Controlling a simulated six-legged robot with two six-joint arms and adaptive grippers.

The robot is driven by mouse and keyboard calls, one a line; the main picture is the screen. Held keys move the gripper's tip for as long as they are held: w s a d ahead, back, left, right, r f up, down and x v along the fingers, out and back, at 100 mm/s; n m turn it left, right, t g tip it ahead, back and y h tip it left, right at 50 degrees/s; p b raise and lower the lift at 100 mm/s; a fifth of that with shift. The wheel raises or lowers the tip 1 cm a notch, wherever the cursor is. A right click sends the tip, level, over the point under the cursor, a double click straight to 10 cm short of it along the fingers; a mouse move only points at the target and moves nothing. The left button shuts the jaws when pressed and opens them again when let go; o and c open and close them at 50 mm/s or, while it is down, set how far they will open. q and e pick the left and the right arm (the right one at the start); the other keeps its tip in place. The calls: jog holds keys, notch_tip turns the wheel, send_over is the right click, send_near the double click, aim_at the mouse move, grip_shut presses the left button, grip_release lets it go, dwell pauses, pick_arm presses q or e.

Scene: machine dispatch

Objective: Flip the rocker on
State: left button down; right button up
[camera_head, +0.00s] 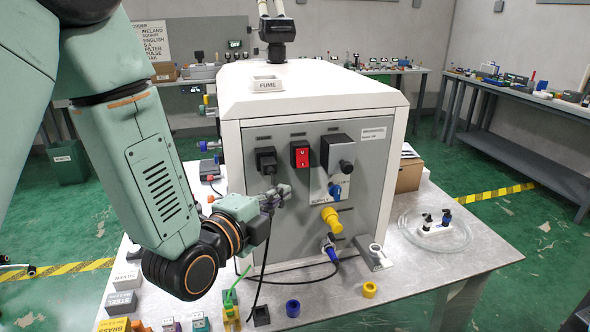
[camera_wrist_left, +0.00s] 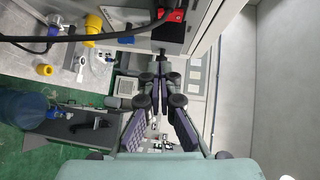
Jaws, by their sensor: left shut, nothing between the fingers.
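The red rocker (camera_head: 300,154) sits in a dark frame on the grey front panel of the white machine (camera_head: 312,88), between two black fittings. A red part at the top edge of the left wrist view (camera_wrist_left: 181,3) appears to be the same rocker, mostly cut off. My left gripper (camera_head: 284,192) is shut and empty, in front of the panel and below the rocker, apart from it in the picture. Its closed fingers also show in the left wrist view (camera_wrist_left: 160,82). I cannot tell how far the fingertips are from the panel. My right gripper is not in view.
A blue fitting (camera_head: 335,191) and a yellow connector (camera_head: 331,219) sit lower. Loose blocks and rings lie on the table (camera_head: 430,262).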

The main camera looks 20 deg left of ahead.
pick_arm(q)
jog(key=p, duration=0.2)
send_near(307, 165)
jog(key=shift+d, duration=1.75)
jog(key=w, duration=0.2)
jog(key=w+a, duration=0.1)
jog(key=w+a+p, duration=0.1)
jog(key=w, duration=0.1)
jog(key=shift+w+f, duration=0.25)
jog(key=shift+w, duration=0.05)
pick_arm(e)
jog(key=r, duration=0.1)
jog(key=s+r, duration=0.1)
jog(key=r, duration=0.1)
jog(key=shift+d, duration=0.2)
pick_arm(q)
jog(key=shift+a, duration=0.1)
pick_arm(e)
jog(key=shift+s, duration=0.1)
pick_arm(q)
jog(key=shift+w+a, duration=0.1)
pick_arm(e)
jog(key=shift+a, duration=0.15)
